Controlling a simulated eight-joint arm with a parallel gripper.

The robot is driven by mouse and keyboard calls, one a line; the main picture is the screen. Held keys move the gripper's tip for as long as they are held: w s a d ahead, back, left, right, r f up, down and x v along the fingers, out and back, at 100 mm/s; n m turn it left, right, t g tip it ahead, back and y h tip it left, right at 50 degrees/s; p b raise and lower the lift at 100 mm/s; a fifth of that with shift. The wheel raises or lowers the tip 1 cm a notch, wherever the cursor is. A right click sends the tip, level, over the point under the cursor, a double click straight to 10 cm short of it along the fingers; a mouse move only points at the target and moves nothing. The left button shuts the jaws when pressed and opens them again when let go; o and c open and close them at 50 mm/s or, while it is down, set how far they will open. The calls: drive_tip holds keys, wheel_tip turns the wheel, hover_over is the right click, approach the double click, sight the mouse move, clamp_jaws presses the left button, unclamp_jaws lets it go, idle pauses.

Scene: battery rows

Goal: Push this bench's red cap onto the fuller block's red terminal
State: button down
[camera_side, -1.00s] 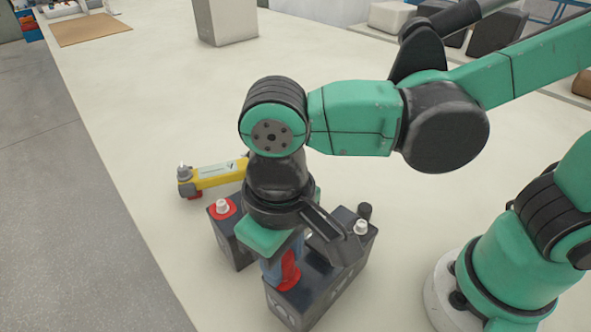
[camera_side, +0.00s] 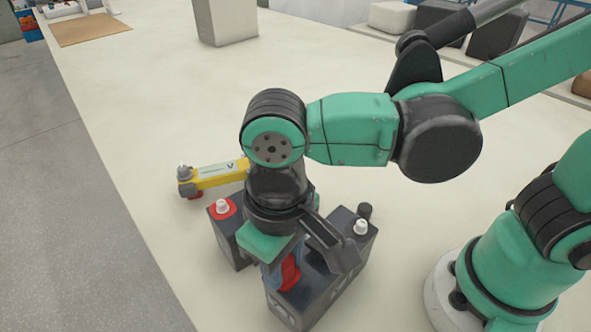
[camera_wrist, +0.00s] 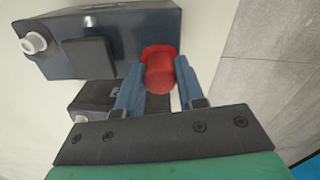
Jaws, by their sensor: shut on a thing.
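My gripper (camera_side: 281,272) points down with its blue fingers shut on the red cap (camera_side: 290,274), at the near left end of the front dark block (camera_side: 318,291). In the wrist view the red cap (camera_wrist: 160,76) sits between the fingers, over the end of that block (camera_wrist: 115,50). A red rim shows just beyond the cap; whether the cap is seated on a terminal I cannot tell. The front block's other end has a pale post (camera_side: 360,228). The back dark block (camera_side: 228,235) has a pale post on a red base (camera_side: 222,208); my gripper hides much of it.
A yellow tool (camera_side: 215,175) marked V lies behind the blocks. A black knob-like piece (camera_side: 365,210) shows by the front block's far post. A grey box (camera_side: 225,22) stands at the back of the pale bench. The bench left of the blocks is clear.

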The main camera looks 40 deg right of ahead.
unclamp_jaws()
idle(0.5)
drive_tip(key=shift+r, duration=0.1)
drive_tip(key=shift+r, duration=3.45)
